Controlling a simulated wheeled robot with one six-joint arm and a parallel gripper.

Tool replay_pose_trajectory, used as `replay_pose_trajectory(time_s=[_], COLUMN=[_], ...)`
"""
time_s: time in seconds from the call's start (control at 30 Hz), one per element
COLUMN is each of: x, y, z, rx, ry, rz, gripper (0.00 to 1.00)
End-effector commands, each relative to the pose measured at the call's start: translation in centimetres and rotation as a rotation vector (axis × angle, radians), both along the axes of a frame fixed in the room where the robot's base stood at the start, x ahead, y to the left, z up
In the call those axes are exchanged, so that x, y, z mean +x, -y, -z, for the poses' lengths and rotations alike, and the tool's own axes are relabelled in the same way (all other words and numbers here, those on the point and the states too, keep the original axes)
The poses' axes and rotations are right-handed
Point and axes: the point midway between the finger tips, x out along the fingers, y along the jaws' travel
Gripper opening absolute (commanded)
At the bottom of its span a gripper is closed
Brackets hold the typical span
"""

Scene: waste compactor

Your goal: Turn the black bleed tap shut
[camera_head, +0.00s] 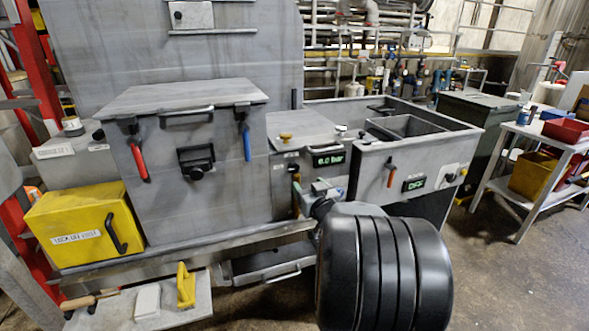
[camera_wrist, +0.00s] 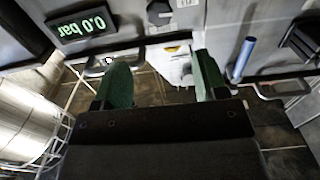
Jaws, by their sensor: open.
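A black knob (camera_wrist: 158,12) sits on the grey panel at the top of the wrist view, beside the pressure display. It looks like the bleed tap, though its label is too small to read. My gripper (camera_wrist: 162,82) is open and empty, its two green fingers spread apart. The knob appears beyond the fingertips, and the fingers are not around it. In the head view my dark arm fills the lower middle and hides part of the panel. I cannot make out the tap clearly there.
The pressure display (camera_head: 328,159) reads 0.0 bar. A blue handle (camera_wrist: 243,57) is near the right finger. A red handle (camera_head: 138,161) hangs on the grey cabinet. A yellow box (camera_head: 75,215) stands at left. A second display (camera_head: 413,184) reads OFF. Open floor lies at right.

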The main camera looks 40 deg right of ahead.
Motion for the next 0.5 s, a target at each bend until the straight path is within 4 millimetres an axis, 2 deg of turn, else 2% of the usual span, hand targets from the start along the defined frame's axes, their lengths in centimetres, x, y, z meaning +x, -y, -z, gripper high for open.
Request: replay_pose_trajectory(time_s=[0.3, 0.5], x=[6.0, 9.1], y=[1.7, 2.6], z=[0.1, 0.1], rx=[0.001, 0.0], ry=[-0.003, -0.003], rz=[-0.001, 0.0], gripper=[0.66, 0.66])
